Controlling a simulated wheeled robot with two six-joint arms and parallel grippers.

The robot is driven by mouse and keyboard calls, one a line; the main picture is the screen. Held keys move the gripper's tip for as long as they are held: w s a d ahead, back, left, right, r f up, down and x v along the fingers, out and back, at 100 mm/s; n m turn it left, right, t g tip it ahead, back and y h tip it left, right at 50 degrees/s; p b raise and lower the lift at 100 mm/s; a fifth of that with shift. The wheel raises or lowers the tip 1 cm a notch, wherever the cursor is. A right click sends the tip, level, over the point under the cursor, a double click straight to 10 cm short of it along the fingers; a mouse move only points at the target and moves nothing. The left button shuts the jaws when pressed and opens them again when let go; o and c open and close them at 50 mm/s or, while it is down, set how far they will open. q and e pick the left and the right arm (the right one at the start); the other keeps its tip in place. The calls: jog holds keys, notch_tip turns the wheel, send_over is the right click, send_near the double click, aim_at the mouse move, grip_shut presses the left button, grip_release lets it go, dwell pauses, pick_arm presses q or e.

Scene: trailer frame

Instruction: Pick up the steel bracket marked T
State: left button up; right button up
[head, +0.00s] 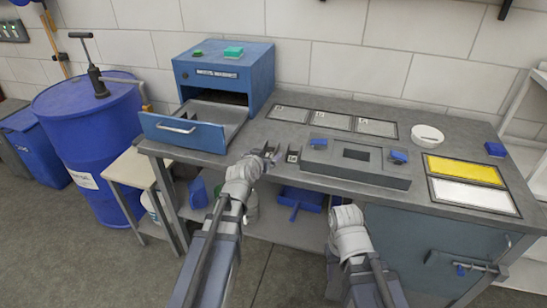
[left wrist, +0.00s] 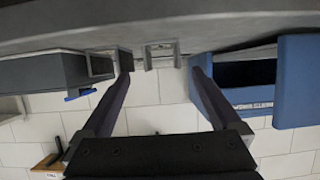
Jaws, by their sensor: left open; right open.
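Two small steel brackets sit near the bench's front edge, left of the grey fixture. One bracket (head: 268,153) is at my left gripper, and the other bracket (head: 293,155) is just to its right. Their marks are too small to read, so I cannot tell which is T. My left gripper (head: 262,158) is open. In the left wrist view, which is upside down, a U-shaped bracket (left wrist: 161,56) lies between the open fingers (left wrist: 162,66), apart from both. The second bracket (left wrist: 124,61) is by the left fingertip. My right arm's wrist shows low in front of the bench; its fingers are hidden.
The grey fixture (head: 333,169) lies right of the brackets. A blue cabinet (head: 225,75) with a pulled-out drawer (head: 185,130) stands to the left. Marked trays (head: 331,120) lie behind, with a white bowl (head: 427,136) and yellow mat (head: 464,170) at right.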

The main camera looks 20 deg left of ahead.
aim_at(270, 153)
pick_arm(q)
jog(key=shift+b+x, duration=1.6)
jog(key=shift+x, duration=2.45)
jog(key=shift+s+a, duration=0.15)
grip_shut()
